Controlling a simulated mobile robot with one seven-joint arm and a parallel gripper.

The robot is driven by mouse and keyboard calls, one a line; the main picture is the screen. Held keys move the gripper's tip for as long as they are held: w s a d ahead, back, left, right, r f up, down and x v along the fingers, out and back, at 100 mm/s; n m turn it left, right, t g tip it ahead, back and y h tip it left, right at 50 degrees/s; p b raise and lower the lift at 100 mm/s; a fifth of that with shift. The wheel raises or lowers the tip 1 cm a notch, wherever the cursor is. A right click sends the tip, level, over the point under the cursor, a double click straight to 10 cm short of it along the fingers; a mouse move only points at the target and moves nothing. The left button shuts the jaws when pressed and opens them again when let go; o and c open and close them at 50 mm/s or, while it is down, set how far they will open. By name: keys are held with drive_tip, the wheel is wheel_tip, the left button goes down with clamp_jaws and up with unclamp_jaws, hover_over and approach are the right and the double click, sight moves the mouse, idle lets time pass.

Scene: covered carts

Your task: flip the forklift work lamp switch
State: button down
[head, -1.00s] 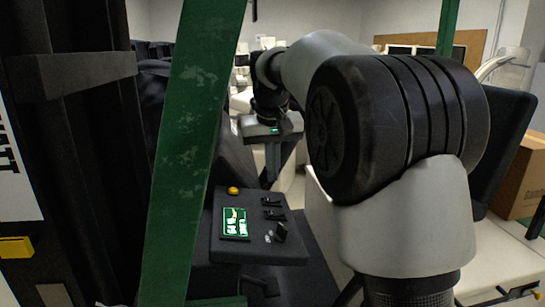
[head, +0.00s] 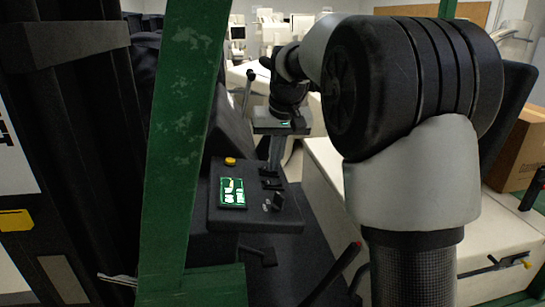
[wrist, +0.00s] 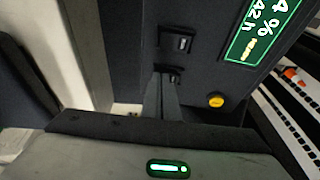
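A dark control panel (head: 255,221) holds two black rocker switches. The far switch (head: 269,172) also shows in the wrist view (wrist: 174,77), and the near switch (head: 271,184) shows there too (wrist: 180,43). No label tells which one is the work lamp switch. My gripper (head: 275,162) points down at the panel's far edge. Its narrow fingers are together and empty, and in the wrist view the fingertips (wrist: 161,74) overlap the edge of the far switch. I cannot tell whether they touch it.
The panel carries a yellow button (head: 230,161), a lit green display (head: 232,192) and a black key-like knob (head: 279,200). A green post (head: 184,110) stands at the left, close to the camera. A black lever (head: 332,273) rises at lower right. A cardboard box (head: 524,150) is at the right.

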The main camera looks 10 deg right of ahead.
sight(266, 170)
drive_tip(key=shift+a, duration=0.95)
drive_tip(key=r+p, duration=0.1)
drive_tip(key=r, duration=0.1)
drive_tip(key=r+p, duration=0.1)
drive_tip(key=p, duration=0.1)
drive_tip(key=r+p, duration=0.2)
drive_tip(key=shift+a+r, duration=0.3)
drive_tip(key=v, duration=0.8)
drive_tip(key=shift+s+a+r+b, duration=0.25)
drive_tip(key=shift+a+r+b, duration=0.05)
drive_tip(key=shift+a, duration=0.15)
